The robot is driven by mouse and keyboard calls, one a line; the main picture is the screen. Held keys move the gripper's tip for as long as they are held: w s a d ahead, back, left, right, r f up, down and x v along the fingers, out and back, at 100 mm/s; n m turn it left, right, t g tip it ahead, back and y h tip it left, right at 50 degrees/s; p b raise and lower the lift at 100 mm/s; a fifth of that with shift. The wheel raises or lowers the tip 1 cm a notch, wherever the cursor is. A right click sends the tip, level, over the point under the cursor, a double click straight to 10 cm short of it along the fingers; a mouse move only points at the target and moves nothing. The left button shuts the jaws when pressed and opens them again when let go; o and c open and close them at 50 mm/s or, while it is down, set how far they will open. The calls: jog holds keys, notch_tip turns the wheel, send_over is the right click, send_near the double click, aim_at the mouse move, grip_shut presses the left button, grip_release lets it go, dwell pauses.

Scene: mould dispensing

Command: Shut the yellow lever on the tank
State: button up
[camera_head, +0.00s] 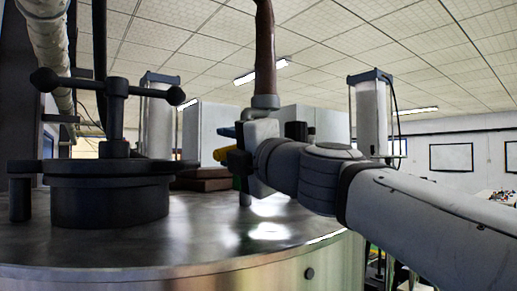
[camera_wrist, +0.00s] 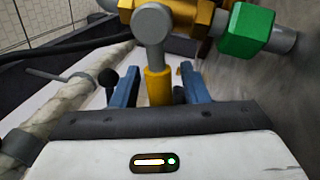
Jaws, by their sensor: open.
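The yellow lever (camera_wrist: 158,88) shows in the wrist view, running down from a grey round-ended stem (camera_wrist: 152,25) in front of a gold valve body (camera_wrist: 190,15). A green block (camera_wrist: 247,30) sits on the valve's right side. My gripper (camera_wrist: 158,76) is open, with one blue finger on each side of the lever. I cannot tell whether either finger touches it. In the head view my gripper (camera_head: 240,150) is above the tank top (camera_head: 200,232), beside a yellow part (camera_head: 222,153). The lever's lower end is hidden behind my gripper's body.
A dark round lid (camera_head: 110,195) with a T-handle (camera_head: 115,88) stands on the tank at left. A brown pipe (camera_head: 265,50) comes down from above, behind my wrist. A pale hose (camera_wrist: 65,100) and a dark knob (camera_wrist: 107,78) lie left of my gripper.

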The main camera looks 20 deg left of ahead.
jog(key=v, duration=0.8)
jog(key=shift+a+b, duration=0.1)
jog(key=shift+b, duration=0.25)
jog(key=shift+c, duration=0.7)
jog(key=shift+s+f+n+b, duration=0.1)
jog(key=shift+n+b, duration=0.3)
jog(key=shift+n, duration=0.1)
jog(key=shift+c, duration=0.7)
jog(key=s+d+n+b, duration=0.1)
jog(key=n+b, duration=0.1)
jog(key=n, duration=0.2)
jog(key=s+d+f+n+b, duration=0.1)
jog(key=d+n+b, duration=0.1)
jog(key=n, duration=0.3)
jog(key=s+d+f+n+h+b, duration=0.1)
jog(key=s+n+b, duration=0.1)
jog(key=n, duration=0.3)
jog(key=shift+d+g+b, duration=0.3)
jog(key=shift+d+b, duration=0.1)
jog(key=shift+b, duration=0.05)
grip_shut()
jog(key=shift+d+n+h, duration=0.3)
jog(key=shift+d+n, duration=0.05)
jog(key=shift+n, duration=0.85)
jog(key=shift+a+r, duration=0.1)
jog(key=shift+a, duration=0.15)
jog(key=p+x, duration=0.3)
jog(key=x, duration=0.6)
jog(key=shift+w, duration=0.25)
